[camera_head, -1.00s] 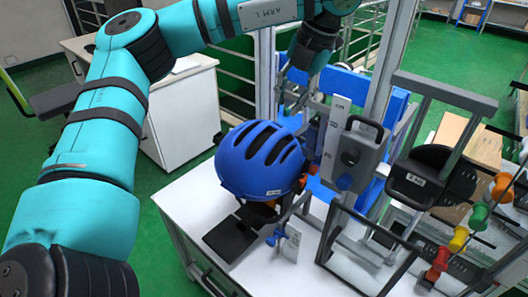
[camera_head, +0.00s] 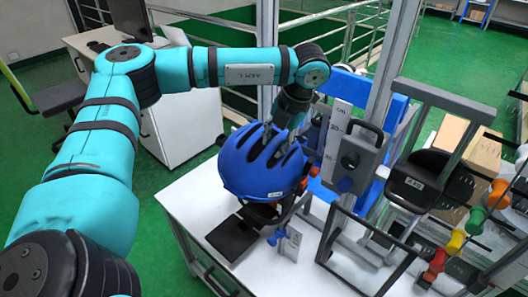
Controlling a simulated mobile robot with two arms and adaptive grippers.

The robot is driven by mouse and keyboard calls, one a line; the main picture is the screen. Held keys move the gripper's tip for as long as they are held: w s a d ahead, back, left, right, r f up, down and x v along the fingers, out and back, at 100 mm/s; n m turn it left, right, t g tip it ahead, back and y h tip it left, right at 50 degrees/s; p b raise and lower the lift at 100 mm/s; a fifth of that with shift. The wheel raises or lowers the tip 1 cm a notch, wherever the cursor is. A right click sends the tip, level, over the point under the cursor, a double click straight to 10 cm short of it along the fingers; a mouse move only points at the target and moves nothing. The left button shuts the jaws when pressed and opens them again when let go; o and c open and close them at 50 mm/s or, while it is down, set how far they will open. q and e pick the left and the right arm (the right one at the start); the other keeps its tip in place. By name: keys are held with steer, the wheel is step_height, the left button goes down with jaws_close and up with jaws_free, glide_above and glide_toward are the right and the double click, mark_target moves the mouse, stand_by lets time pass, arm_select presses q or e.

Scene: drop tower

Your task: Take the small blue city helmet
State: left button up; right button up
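The blue helmet (camera_head: 248,172) with long dark vents sits on the drop tower fixture at the left of the white bench. My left arm reaches over it from the left. My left gripper (camera_head: 277,138) points down at the helmet's top, with its two fingers apart at the vents. The fingertips are partly hidden among the vents, so I cannot tell how deep they reach or whether they touch. My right gripper is not in view.
A dark flat plate (camera_head: 231,238) lies in front of the helmet. A grey box with a scale plate (camera_head: 335,138) and blue uprights stand close to its right. A dark frame (camera_head: 365,255) and coloured knobs (camera_head: 478,217) are further right.

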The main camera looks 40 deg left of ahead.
arm_select(q)
jaws_close()
stand_by(0.4)
